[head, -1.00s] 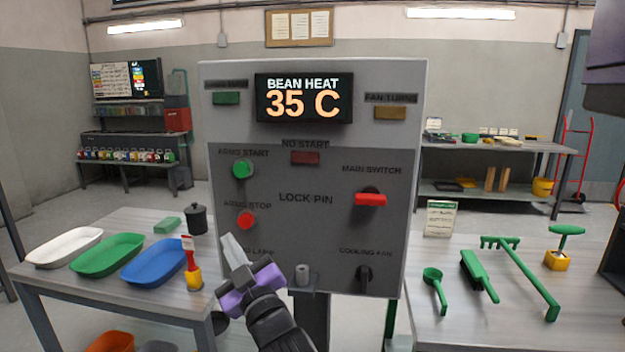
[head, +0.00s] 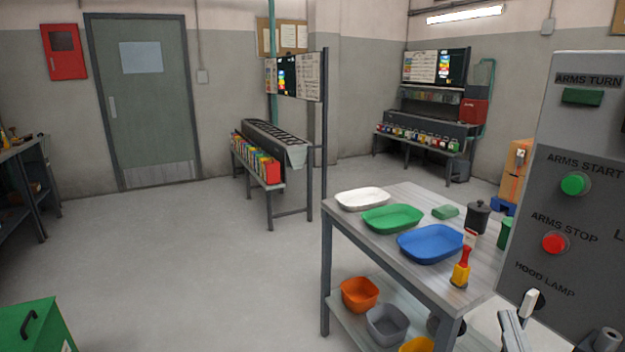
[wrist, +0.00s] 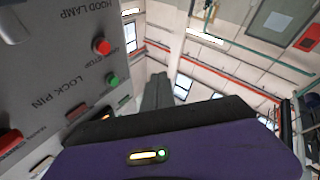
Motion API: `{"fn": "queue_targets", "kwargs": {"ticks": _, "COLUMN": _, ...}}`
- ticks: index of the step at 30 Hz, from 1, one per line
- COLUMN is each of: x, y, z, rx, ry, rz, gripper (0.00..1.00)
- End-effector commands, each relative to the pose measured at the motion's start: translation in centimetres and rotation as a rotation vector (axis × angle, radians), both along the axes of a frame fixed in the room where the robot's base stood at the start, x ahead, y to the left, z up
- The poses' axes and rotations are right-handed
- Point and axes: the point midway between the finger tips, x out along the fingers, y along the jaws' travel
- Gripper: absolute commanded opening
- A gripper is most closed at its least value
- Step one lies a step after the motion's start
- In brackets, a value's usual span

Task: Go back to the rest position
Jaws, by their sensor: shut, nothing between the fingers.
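My gripper (head: 514,332) shows only in part at the bottom right edge of the head view, its pale finger just left of the control panel's lower corner. It is shut and empty. In the wrist view my gripper's purple body fills the bottom, with the dark fingers (wrist: 157,92) pointing up the picture. The grey control panel (head: 578,235) stands at the right of the head view, cut off by the frame. In the wrist view the panel (wrist: 60,60) appears upside down at the left.
A table (head: 385,196) left of the panel holds a white tray (head: 362,199), a green tray (head: 393,218), a blue tray (head: 430,243) and a brush (head: 461,268). Bins stand on its lower shelf. A green box (head: 38,330) is at bottom left. The middle floor is open.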

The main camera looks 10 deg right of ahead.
Motion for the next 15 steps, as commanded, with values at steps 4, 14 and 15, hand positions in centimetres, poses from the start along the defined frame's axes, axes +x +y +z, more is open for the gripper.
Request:
{"fn": "queue_targets", "kwargs": {"ticks": 4, "x": -4.4, "y": 3.2, "z": -3.9, "rx": 0.062, "ry": 0.056, "rz": 0.08, "gripper": 0.0}}
{"fn": "queue_targets", "kwargs": {"ticks": 14, "x": -14.4, "y": 8.6, "z": -9.7, "rx": 0.213, "ry": 0.206, "rz": 0.204, "gripper": 0.0}}
{"fn": "queue_targets", "kwargs": {"ticks": 15, "x": -15.7, "y": 9.1, "z": -10.3, "rx": 0.232, "ry": 0.229, "rz": 0.215, "gripper": 0.0}}
